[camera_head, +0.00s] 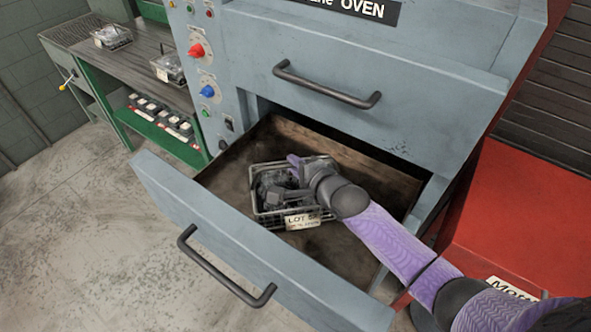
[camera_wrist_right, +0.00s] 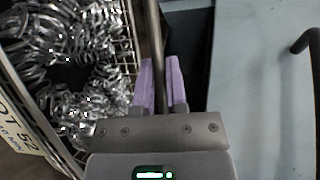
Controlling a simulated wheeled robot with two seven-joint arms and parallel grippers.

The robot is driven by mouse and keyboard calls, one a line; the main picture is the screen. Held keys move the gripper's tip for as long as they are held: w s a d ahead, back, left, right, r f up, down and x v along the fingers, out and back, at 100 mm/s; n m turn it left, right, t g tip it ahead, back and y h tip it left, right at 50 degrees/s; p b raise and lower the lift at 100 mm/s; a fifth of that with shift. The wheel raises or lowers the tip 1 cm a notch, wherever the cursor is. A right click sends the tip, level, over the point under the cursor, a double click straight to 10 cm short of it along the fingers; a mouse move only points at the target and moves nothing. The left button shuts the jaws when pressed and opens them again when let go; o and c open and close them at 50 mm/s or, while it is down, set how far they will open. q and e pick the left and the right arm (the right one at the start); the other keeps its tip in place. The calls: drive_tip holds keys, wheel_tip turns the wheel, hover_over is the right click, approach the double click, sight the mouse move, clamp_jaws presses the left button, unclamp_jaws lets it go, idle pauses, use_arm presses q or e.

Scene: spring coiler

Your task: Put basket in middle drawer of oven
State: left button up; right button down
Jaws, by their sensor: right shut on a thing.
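The blue-grey oven (camera_head: 400,80) has one drawer pulled out, with a wide front panel (camera_head: 235,235) and a brown floor (camera_head: 335,245). The wire basket (camera_head: 262,212), with a LOT tag (camera_head: 302,220), is inside this open drawer; whether it touches the floor is unclear. My right gripper (camera_head: 296,163) reaches in from the right, over the basket. In the right wrist view, its purple fingers (camera_wrist_right: 160,85) are shut on the basket's dark bar (camera_wrist_right: 156,40). Shiny metal coils (camera_wrist_right: 70,70) fill the basket. My left gripper is not in view.
A closed drawer with a black handle (camera_head: 325,88) is directly above. A workbench (camera_head: 135,65) at the left holds more wire baskets (camera_head: 112,37). A red cabinet (camera_head: 520,220) stands at the right. The drawer floor has bare room around the basket.

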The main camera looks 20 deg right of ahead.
drive_tip(key=shift+f, duration=0.4)
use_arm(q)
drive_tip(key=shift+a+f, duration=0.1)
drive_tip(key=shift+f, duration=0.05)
use_arm(e)
drive_tip(key=shift+r, duration=0.1)
drive_tip(key=c, duration=0.7)
unclamp_jaws()
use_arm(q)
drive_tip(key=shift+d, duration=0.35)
use_arm(e)
drive_tip(key=shift+o, duration=0.2)
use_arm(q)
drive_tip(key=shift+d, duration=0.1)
use_arm(e)
drive_tip(key=shift+s+d+r, duration=0.1)
drive_tip(key=shift+s, duration=0.2)
use_arm(q)
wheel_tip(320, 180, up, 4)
drive_tip(key=p, duration=0.3)
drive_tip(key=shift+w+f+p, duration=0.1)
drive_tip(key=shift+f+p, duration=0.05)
drive_tip(key=shift+p, duration=0.2)
use_arm(e)
drive_tip(key=v, duration=1.1)
drive_tip(key=shift+s, duration=0.25)
